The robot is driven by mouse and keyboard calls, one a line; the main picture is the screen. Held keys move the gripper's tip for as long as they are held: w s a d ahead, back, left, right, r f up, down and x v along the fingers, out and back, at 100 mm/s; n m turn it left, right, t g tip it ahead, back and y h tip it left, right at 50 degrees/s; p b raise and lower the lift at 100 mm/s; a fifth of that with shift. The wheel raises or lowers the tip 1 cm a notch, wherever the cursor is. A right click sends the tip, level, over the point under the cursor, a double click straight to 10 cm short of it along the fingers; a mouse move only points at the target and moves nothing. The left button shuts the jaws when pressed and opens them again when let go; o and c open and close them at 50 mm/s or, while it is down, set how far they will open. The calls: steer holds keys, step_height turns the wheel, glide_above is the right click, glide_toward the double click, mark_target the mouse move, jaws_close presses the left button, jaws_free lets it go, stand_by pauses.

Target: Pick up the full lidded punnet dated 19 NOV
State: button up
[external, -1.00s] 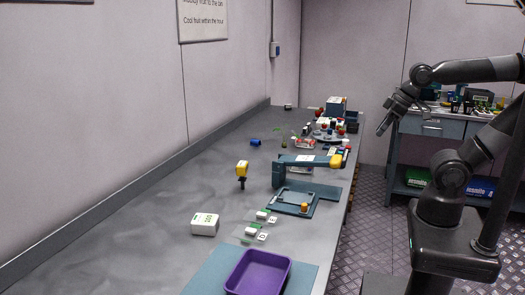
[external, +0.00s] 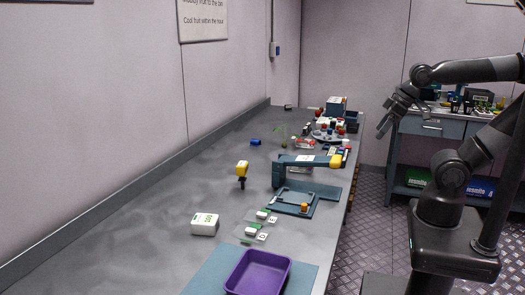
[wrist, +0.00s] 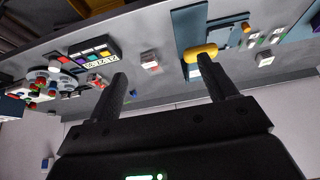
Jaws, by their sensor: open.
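A clear punnet with red contents (external: 303,143) stands toward the far part of the bench in the external view. In the wrist view, a small punnet with white and red on it (wrist: 150,61) lies between my fingers' lines of sight, and another reddish one (wrist: 97,80) is to its left. Their dates are too small to read, so I cannot tell which is 19 NOV. My gripper (external: 384,122) is raised in the air right of the bench, apart from everything. Its two fingers (wrist: 162,70) are spread and empty in the wrist view.
A blue-grey press-like device (external: 305,160) stands at the bench's right edge. Nearer are a yellow-headed tool (external: 242,169), a white box (external: 204,224), clear flat pieces with white labels (external: 255,230) and a purple tray (external: 258,271). The bench's left part is largely clear.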

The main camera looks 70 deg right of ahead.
steer(key=w+d+g, duration=0.3)
steer(key=w, duration=1.1)
steer(key=w+d+f+g, duration=0.1)
steer(key=w+f, duration=0.2)
steer(key=w, duration=0.2)
steer(key=w+d+f, duration=0.2)
steer(key=w+f, duration=0.1)
steer(key=w, duration=0.2)
steer(key=w+d+f+n+g, duration=0.1)
steer(key=w+f, duration=0.2)
steer(key=w, duration=0.2)
steer(key=shift+d+f+g, duration=0.25)
steer(key=shift+f+g, duration=0.05)
steer(key=shift+f, duration=0.1)
step_height(320, 180, down, 5)
steer(key=shift+r, duration=0.2)
steer(key=shift+s+a+f, duration=0.15)
steer(key=shift+f, duration=1.25)
steer(key=shift+s+a+f, duration=0.1)
steer(key=shift+f, duration=1.25)
